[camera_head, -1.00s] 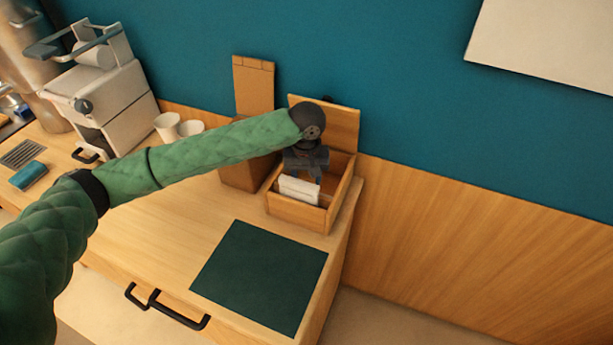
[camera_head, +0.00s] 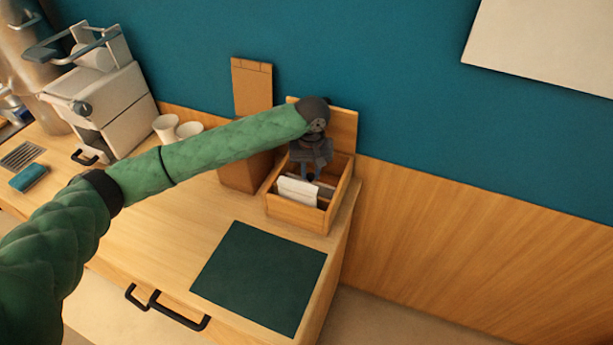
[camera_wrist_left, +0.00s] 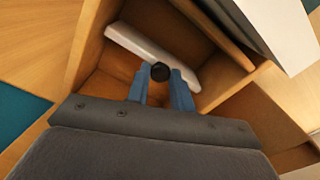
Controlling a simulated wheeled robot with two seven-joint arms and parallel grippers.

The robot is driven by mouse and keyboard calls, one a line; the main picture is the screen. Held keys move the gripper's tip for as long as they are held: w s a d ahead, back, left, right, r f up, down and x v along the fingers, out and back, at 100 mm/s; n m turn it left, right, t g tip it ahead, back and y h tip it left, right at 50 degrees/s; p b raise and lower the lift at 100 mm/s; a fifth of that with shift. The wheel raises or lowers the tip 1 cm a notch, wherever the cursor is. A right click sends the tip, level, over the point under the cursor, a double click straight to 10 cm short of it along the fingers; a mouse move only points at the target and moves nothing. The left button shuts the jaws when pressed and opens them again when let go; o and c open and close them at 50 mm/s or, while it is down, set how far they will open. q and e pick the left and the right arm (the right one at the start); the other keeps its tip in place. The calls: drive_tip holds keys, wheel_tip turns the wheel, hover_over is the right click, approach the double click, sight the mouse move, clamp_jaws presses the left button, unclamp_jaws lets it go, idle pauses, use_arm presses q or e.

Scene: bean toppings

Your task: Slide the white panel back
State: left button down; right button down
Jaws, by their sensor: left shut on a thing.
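The white panel (camera_head: 297,190) stands inside an open wooden box (camera_head: 296,216), near its front left, in the head view. In the left wrist view the panel (camera_wrist_left: 138,42) shows as a pale strip across the box. My left gripper (camera_head: 308,176) reaches down into the box from above. In the wrist view its blue fingertips (camera_wrist_left: 160,82) are shut on a small round black knob (camera_wrist_left: 160,72) right beside the panel. Whether the knob is fixed to the panel I cannot tell. My right gripper is not in view.
A tall brown container (camera_head: 251,88) stands left of the box, partly behind my arm. White cups (camera_head: 167,128) and a white machine (camera_head: 112,100) are farther left. A dark green mat (camera_head: 258,277) lies in front. The blue wall is close behind.

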use_arm(q)
drive_tip(key=shift+w+d, duration=0.15)
drive_tip(key=shift+w, duration=0.15)
drive_tip(key=c, duration=1.5)
unclamp_jaws()
drive_tip(key=o, duration=0.3)
drive_tip(key=shift+r, duration=0.15)
drive_tip(key=shift+r+b, duration=0.3)
drive_tip(key=shift+r, duration=0.05)
wheel_tip(320, 180, up, 6)
drive_tip(key=shift+f+b, duration=0.2)
drive_tip(key=shift+b, duration=0.75)
drive_tip(key=shift+r, duration=0.65)
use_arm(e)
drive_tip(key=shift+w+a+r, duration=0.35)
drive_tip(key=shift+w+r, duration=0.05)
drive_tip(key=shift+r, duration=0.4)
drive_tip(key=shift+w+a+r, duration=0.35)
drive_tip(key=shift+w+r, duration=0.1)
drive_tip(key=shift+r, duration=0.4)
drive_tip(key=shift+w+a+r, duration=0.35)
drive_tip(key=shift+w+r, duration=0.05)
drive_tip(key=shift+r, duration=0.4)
